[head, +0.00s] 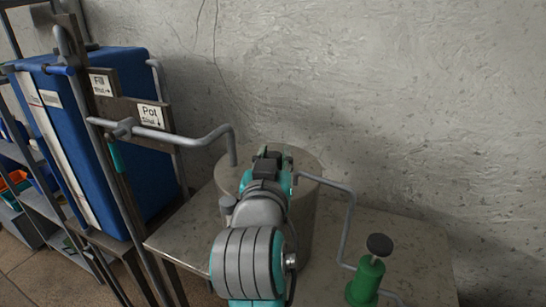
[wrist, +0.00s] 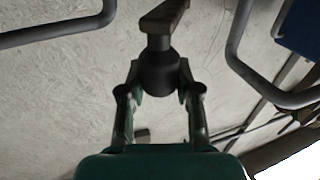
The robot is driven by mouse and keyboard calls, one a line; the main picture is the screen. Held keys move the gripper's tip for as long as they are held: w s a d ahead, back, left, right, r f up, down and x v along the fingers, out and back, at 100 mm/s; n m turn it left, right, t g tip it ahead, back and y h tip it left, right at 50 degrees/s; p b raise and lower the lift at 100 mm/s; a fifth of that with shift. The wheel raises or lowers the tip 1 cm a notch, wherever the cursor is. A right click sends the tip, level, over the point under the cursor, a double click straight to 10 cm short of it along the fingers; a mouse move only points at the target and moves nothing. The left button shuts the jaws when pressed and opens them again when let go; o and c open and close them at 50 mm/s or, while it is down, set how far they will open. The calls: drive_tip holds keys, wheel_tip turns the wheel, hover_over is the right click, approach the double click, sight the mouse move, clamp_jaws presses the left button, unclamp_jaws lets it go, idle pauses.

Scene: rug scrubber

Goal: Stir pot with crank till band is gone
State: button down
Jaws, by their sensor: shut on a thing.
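The pot (head: 312,205) is a grey cylinder standing on a stone-topped table, partly hidden behind my arm. My gripper (head: 272,160) is over the pot's top. In the wrist view my gripper (wrist: 158,88) is shut on a dark round knob (wrist: 157,70), with a finger on each side. A flat brownish bar, which seems to be the crank arm (wrist: 164,18), joins the knob's far end and runs out of the picture. The inside of the pot is hidden in both views, and I cannot see any band.
A bent grey pipe (head: 185,137) reaches from the left post to the pot's rim. Another bent pipe (head: 347,215) runs right to a green pump (head: 366,282) with a dark knob. A blue tank (head: 120,130) and shelves stand left. The table (head: 415,250) is clear behind the pump.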

drive_tip(key=shift+d, duration=0.15)
drive_tip(key=c, duration=0.8)
unclamp_jaws()
drive_tip(key=shift+s, duration=0.3)
drive_tip(key=s, duration=1.1)
drive_tip(key=shift+s+a, duration=0.2)
drive_tip(key=shift+a, duration=0.2)
